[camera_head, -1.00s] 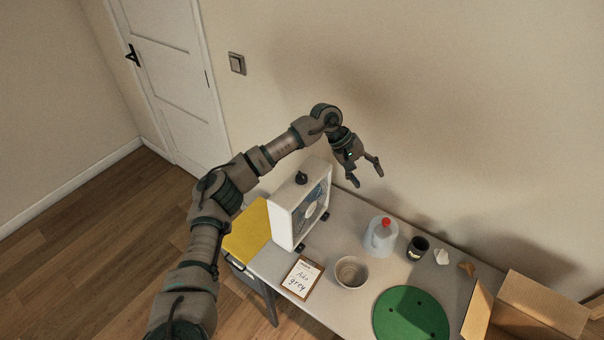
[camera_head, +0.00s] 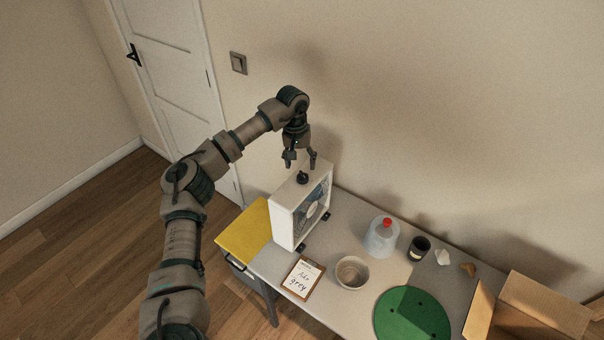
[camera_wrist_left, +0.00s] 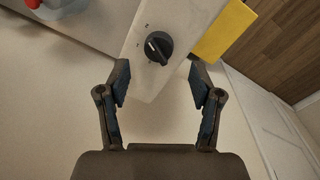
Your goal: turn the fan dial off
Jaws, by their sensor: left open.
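The white box fan (camera_head: 286,212) stands upright on the table, its grille facing right. Its black dial (camera_head: 303,178) sits on the top face. In the left wrist view the dial (camera_wrist_left: 158,47) is a round black knob with a pale pointer line, among small marks on the white top. My left gripper (camera_head: 300,160) is open and empty, pointing down just above and behind the dial. In the left wrist view its fingers (camera_wrist_left: 160,85) are spread, with the dial beyond the tips and not between them. My right gripper is in neither view.
A yellow board (camera_head: 245,230) lies left of the fan. A clipboard (camera_head: 301,278), a bowl (camera_head: 352,272), a clear jug with a red top (camera_head: 381,239), a dark cup (camera_head: 419,247) and a green disc (camera_head: 411,315) are on the table (camera_head: 340,223). An open cardboard box (camera_head: 545,300) stands at right.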

